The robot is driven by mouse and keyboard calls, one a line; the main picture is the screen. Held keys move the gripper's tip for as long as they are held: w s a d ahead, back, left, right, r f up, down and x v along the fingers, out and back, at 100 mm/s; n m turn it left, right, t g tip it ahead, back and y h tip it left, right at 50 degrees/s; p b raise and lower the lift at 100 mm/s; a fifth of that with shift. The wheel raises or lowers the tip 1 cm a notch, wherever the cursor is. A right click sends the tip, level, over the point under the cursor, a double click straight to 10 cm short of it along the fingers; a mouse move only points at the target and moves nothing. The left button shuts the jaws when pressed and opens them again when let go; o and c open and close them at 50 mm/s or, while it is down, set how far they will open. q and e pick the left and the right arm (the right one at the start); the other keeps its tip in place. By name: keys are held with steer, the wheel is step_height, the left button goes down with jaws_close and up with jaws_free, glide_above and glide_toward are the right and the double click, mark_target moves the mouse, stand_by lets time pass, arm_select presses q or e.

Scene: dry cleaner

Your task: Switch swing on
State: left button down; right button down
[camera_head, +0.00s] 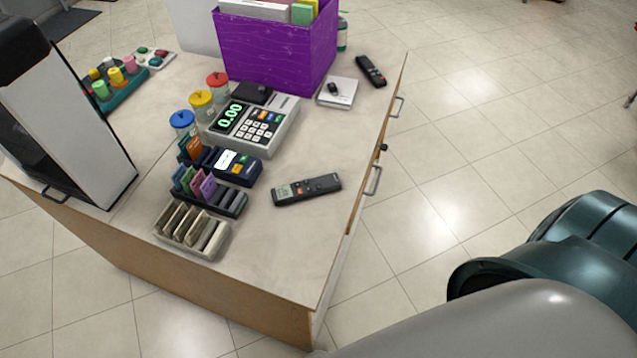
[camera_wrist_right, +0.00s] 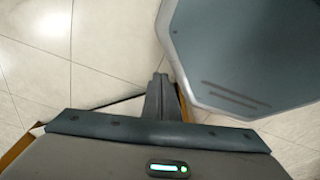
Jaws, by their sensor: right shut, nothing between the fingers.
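A dark remote control (camera_head: 307,190) with small buttons lies on the light counter top (camera_head: 300,235), near its right side. A second dark remote (camera_head: 371,71) lies at the far right corner of the counter. I cannot read the buttons on either, and nothing marked swing is legible. My right gripper (camera_wrist_right: 158,82) shows in the right wrist view, shut and empty, above pale floor tiles. It touches neither remote. My left gripper is not in view.
A payment terminal (camera_head: 234,166), card racks (camera_head: 210,190), a cash register (camera_head: 254,124) and a purple box (camera_head: 277,50) crowd the counter's middle and back. A black-and-white machine (camera_head: 62,120) stands at left. Drawer handles (camera_head: 373,181) jut from the right side. Open floor (camera_head: 470,130) lies right.

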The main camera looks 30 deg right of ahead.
steer(key=w+r+t+p, duration=0.1)
steer(key=w+r, duration=0.3)
steer(key=r, duration=0.7)
steer(key=w+a+r+p, duration=0.1)
steer(key=w+r, duration=0.4)
steer(key=r, duration=0.7)
steer(key=w+r+t+p, duration=0.15)
steer(key=w+r, duration=0.25)
steer(key=r, duration=0.7)
steer(key=w+d+r+n+t+h, duration=0.2)
steer(key=w+d+r+t, duration=0.3)
steer(key=w+r, duration=0.5)
steer(key=w+d+r+n+t+h, duration=0.15)
steer(key=w+d+r+t, duration=0.35)
steer(key=w+r, duration=0.5)
steer(key=w+a+r+n+t+y, duration=0.2)
steer(key=w+a+r+n+y, duration=0.3)
steer(key=r+n, duration=0.3)
steer(key=w+a+r+n+t+y, duration=0.25)
steer(key=a+r+n+y, duration=0.25)
steer(key=r+n+y, duration=0.3)
steer(key=a+f+n+g+y+p, duration=0.1)
steer(key=a+f+n+g+y, duration=0.15)
steer(key=f+n+g, duration=0.7)
steer(key=s+d+f+n+g+h, duration=0.1)
steer(key=d+f+n+g+h, duration=0.2)
steer(key=d, duration=0.4)
steer(key=shift+s+d+f+n+h, duration=0.2)
steer(key=shift+d+f+n+h, duration=0.15)
steer(key=shift+f+n+h, duration=0.75)
